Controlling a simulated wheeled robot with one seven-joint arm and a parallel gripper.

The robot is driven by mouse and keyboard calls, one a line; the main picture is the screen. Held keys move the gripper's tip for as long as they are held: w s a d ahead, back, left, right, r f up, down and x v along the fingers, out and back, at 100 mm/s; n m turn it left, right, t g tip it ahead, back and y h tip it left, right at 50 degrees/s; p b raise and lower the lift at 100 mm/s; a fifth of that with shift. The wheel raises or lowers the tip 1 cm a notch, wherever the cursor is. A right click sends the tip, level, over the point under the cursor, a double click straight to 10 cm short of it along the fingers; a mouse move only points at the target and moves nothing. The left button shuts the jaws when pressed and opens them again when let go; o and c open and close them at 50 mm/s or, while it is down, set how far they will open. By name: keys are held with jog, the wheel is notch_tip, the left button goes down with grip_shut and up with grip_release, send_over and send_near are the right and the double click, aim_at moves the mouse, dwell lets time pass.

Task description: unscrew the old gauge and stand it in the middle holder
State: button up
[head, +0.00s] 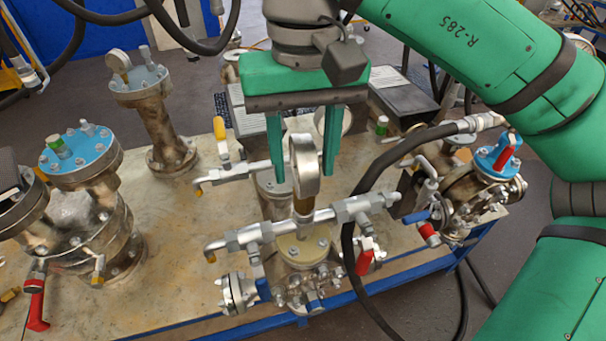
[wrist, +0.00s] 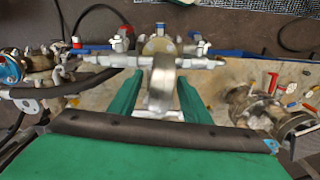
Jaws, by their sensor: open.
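The gauge (head: 305,168) is a round silver-rimmed dial seen nearly edge-on. It stands upright on a brass-coloured stem above the pipe cross of the front vessel (head: 300,262). My gripper (head: 304,178) is above it, pointing down, with one green finger on each side of the gauge. The fingers are apart, and a gap shows on both sides. In the wrist view the gauge (wrist: 163,85) stands between the two fingers (wrist: 157,80). I cannot make out the middle holder in either view.
Valves and pipe arms (head: 352,208) reach out on both sides below the gauge. A black hose (head: 385,170) curves close on the right.

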notch_tip(320, 180, up, 11)
jog(key=shift+f, duration=0.1)
dwell(0.5)
jog(key=shift+c, duration=0.4)
